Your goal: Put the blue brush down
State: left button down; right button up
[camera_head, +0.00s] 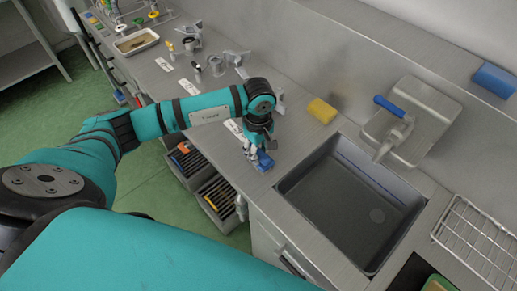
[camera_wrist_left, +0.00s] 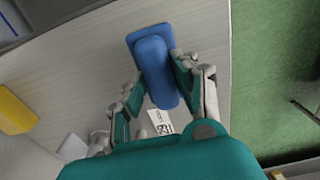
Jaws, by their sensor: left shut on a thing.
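The blue brush (camera_head: 263,161) is in my left gripper (camera_head: 256,148), over the front part of the steel counter, left of the sink. In the left wrist view the brush (camera_wrist_left: 155,65) lies between the two fingers of my left gripper (camera_wrist_left: 157,78), which are shut on it. Its broad blue head faces away from the palm. I cannot tell whether the brush touches the counter or hangs just above it. My right gripper is not in view.
A blue-handled tap unit (camera_head: 402,118) stands beyond the sink, and a wire rack (camera_head: 480,240) is at right. Small metal parts and labels lie left of the gripper. The counter's front edge is close.

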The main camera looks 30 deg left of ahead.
aim_at(259, 151)
pick_arm(q)
jog(key=shift+f, duration=0.2)
jog(key=c, duration=1)
grip_release()
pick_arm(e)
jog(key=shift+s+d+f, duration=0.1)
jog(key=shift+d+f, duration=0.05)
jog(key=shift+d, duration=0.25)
pick_arm(q)
jog(key=shift+r, duration=0.15)
jog(key=shift+r, duration=0.2)
notch_tip(259, 151, up, 12)
jog(key=b, duration=0.3)
jog(key=shift+b, duration=0.35)
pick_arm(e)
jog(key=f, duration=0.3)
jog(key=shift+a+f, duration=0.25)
pick_arm(q)
jog(key=shift+f, duration=0.15)
